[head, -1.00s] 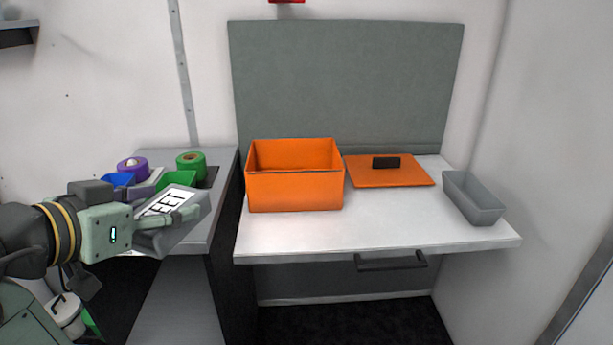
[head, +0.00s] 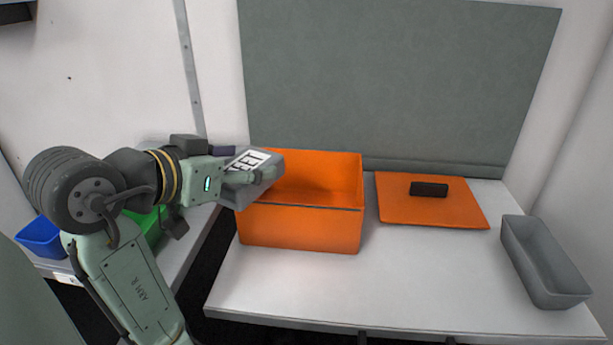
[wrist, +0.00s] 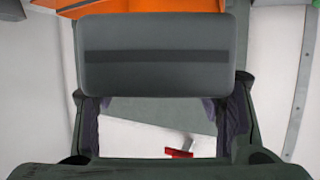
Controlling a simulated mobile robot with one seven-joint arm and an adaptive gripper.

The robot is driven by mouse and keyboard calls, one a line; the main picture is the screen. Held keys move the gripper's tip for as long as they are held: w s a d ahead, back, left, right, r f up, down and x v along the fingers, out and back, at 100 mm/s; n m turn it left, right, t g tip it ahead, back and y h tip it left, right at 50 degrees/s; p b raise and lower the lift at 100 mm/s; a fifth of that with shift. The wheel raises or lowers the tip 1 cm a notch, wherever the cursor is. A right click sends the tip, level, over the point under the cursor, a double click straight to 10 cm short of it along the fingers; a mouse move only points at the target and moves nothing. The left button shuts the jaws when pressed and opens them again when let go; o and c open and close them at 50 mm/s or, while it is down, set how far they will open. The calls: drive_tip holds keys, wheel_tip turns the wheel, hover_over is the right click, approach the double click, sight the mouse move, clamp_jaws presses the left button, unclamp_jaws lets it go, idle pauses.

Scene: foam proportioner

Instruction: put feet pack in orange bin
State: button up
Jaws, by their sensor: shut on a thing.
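The feet pack (head: 256,170) is a grey block with a white label reading FEET. My gripper (head: 249,178) is shut on it and holds it tilted at the left edge of the orange bin (head: 300,229), in front of part of the bin's left side. In the head view I cannot tell whether pack and rim touch. The bin stands open on the white table, and the part of its inside that shows is empty. In the wrist view the pack (wrist: 155,55) fills the space between the fingers, its dark-striped face toward the camera, with orange bin wall (wrist: 140,6) behind it.
An orange lid (head: 430,207) with a black handle lies right of the bin. A grey tray (head: 545,262) stands at the table's right end. A blue bin (head: 41,236) and a green bin (head: 147,228) are on the left counter. The table's front middle is clear.

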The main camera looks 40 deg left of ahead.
drive_tip(key=d+p+x, duration=0.2)
drive_tip(key=p+x, duration=0.1)
drive_tip(key=x, duration=1)
drive_tip(key=shift+w+d, duration=0.3)
drive_tip(key=shift+w, duration=0.1)
drive_tip(key=shift+r, duration=0.15)
drive_tip(key=shift+f, duration=0.3)
drive_tip(key=o, duration=1.3)
drive_tip(key=shift+r, duration=0.1)
drive_tip(key=shift+c, duration=0.2)
drive_tip(key=b+v, duration=0.1)
drive_tip(key=v, duration=1.1)
drive_tip(key=shift+d+r, duration=0.1)
drive_tip(key=shift+r, duration=0.1)
